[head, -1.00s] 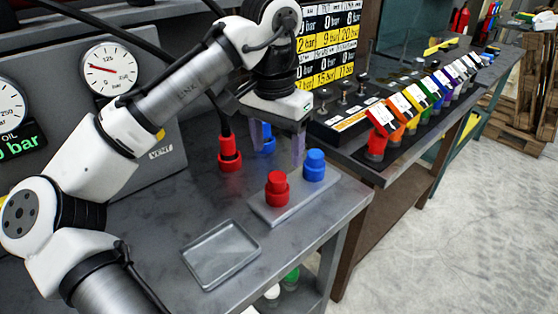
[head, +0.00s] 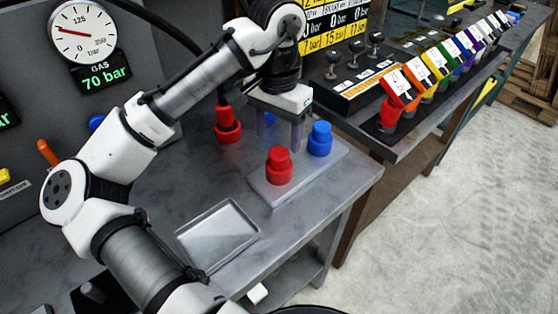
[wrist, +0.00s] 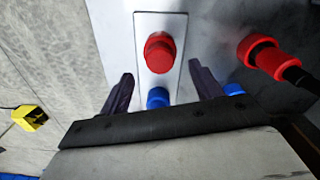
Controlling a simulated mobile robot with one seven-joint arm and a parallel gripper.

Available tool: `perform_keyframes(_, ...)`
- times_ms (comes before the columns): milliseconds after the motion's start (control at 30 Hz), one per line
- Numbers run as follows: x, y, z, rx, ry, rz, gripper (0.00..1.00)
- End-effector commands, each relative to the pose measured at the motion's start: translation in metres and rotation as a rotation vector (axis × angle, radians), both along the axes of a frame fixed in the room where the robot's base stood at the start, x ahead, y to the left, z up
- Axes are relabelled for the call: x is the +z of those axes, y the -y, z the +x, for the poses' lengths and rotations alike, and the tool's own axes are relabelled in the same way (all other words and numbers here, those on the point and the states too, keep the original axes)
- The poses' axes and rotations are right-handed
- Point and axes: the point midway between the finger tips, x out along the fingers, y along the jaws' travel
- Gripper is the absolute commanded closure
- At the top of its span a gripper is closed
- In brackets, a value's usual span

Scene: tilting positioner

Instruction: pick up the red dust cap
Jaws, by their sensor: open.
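The red dust cap (head: 278,166) stands upright on a light grey plate (head: 270,196) on the bench. A blue cap (head: 320,139) stands on the same plate, to its right and further back. My gripper (head: 281,133) is open and empty, above and behind the red cap in the head view. In the wrist view, the red cap (wrist: 159,52) lies just beyond the two fingertips of my gripper (wrist: 160,80), roughly centred between them. The blue cap (wrist: 157,97) shows between the fingers, partly hidden by the gripper body. No finger visibly touches either cap.
A red connector with a black cable (head: 227,127) stands left of the plate. An empty grey tray (head: 217,238) lies in front. A row of coloured tags (head: 420,82) and a lever box (head: 355,85) are at the right. Bare bench lies between connector and tray.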

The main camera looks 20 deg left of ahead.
Motion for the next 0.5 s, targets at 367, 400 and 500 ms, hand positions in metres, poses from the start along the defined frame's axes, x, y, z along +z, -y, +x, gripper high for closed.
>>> perform_keyframes(367, -0.040, 0.002, 0.002, 0.001, -0.002, 0.001, 0.36)
perform_keyframes(400, -0.045, 0.002, 0.002, 0.001, -0.001, 0.000, 0.36)
perform_keyframes(500, -0.054, 0.002, 0.002, 0.000, 0.000, 0.000, 0.36)
